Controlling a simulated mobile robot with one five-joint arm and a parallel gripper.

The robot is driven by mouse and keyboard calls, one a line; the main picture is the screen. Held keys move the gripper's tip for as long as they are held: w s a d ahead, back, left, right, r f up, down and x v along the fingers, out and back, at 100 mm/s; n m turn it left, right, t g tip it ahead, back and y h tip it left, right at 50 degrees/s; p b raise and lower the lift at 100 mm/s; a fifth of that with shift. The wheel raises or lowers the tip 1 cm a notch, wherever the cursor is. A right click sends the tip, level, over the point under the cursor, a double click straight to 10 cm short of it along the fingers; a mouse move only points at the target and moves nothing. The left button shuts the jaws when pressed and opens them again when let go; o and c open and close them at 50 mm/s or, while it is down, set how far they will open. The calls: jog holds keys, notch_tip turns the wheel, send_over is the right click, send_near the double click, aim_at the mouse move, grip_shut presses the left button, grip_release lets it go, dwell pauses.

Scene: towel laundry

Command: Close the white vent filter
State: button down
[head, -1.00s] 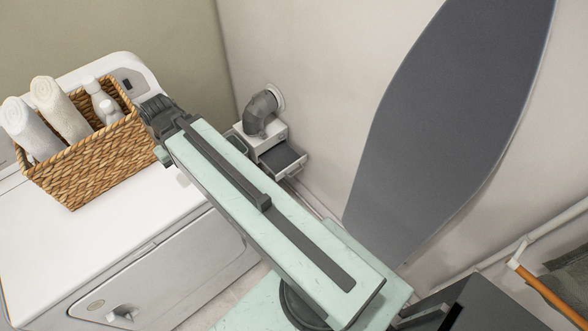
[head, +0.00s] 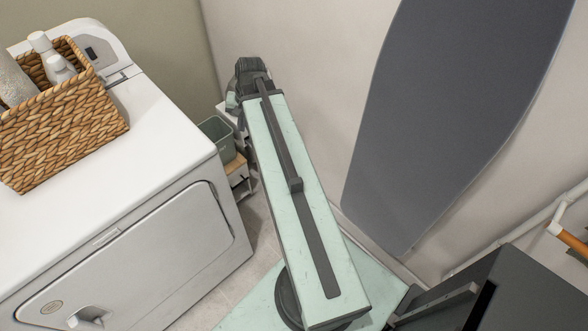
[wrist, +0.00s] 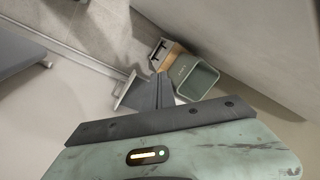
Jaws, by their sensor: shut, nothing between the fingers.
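The white vent filter is mostly hidden behind my arm in the head view; a small white part of it (head: 222,108) shows left of the arm's end. In the wrist view, a pale panel that looks like its drawer front (wrist: 126,92) stands left of my gripper (wrist: 159,76), apart from the filter's white body, which is largely covered by the fingers. The drawer looks pulled out. My gripper is shut and empty, with its fingers over the drawer area. I cannot tell whether they touch it.
A green bin (wrist: 197,80) and a wooden box (wrist: 165,55) stand close to the filter. The white dryer (head: 150,140) with a wicker basket (head: 65,120) is at the left. A grey ironing board (head: 440,110) leans on the wall at the right. Bare floor shows beside the dryer.

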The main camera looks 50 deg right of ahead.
jog(key=s+d+f+m+t+h+b, duration=0.1)
jog(key=s+d+f+m+t+b, duration=0.3)
jog(key=d+f+b, duration=0.8)
jog(key=s+d+f+m+t+h+b, duration=0.1)
jog(key=s+d+f+m+b, duration=0.65)
jog(key=f+b, duration=0.7)
jog(key=w+d+f+n+b, duration=0.2)
jog(key=w+f+b, duration=0.5)
jog(key=w, duration=0.1)
jog(key=shift+b, duration=0.4)
jog(key=shift+s+r, duration=0.1)
